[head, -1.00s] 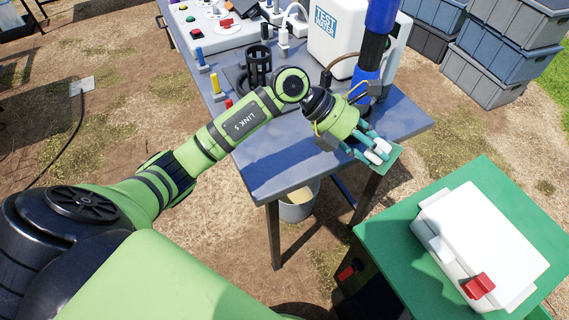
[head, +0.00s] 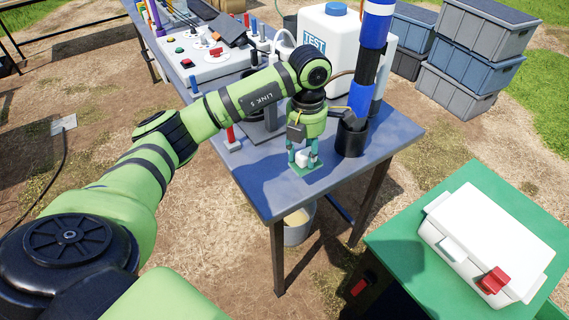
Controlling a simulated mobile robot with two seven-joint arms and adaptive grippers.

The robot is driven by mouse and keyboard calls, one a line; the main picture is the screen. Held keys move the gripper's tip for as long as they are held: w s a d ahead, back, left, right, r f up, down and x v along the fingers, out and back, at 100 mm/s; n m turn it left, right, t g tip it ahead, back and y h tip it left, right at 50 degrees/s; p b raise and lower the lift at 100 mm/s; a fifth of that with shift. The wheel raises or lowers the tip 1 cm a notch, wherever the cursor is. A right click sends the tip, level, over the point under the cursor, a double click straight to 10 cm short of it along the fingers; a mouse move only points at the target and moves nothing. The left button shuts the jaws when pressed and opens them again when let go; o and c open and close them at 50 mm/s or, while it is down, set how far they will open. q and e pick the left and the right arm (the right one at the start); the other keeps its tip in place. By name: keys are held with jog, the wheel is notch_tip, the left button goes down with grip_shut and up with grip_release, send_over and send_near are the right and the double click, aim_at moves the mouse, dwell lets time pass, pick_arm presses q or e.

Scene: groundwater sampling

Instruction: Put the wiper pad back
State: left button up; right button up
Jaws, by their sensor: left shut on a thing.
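The wiper pad is a flat green square (head: 308,171) at the near right part of the blue-grey table (head: 262,187). My left gripper (head: 303,160) points down over it, its fingers shut on the pad's upper part, which they partly hide. The pad lies level at or just above the tabletop; I cannot tell whether it touches. My right gripper is not in the head view.
A black cup (head: 350,141) holding a blue-and-white column stands close right of my gripper. The white test water container (head: 325,40) is behind. A green table (head: 400,243) with a white box (head: 490,240) is at right. The table's front corner is clear.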

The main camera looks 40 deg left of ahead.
pick_arm(q)
jog(key=a, duration=0.1)
jog(key=s+a+f, duration=0.1)
jog(key=a, duration=0.1)
jog(key=a+f+p, duration=0.1)
jog(key=shift+s+a+f, duration=0.15)
jog(key=shift+a+f, duration=0.25)
jog(key=shift+f, duration=0.05)
notch_tip(320, 180, down, 3)
jog(key=shift+p, duration=0.75)
jog(key=shift+f, duration=0.55)
jog(key=shift+f, duration=0.1)
jog(key=o, duration=1)
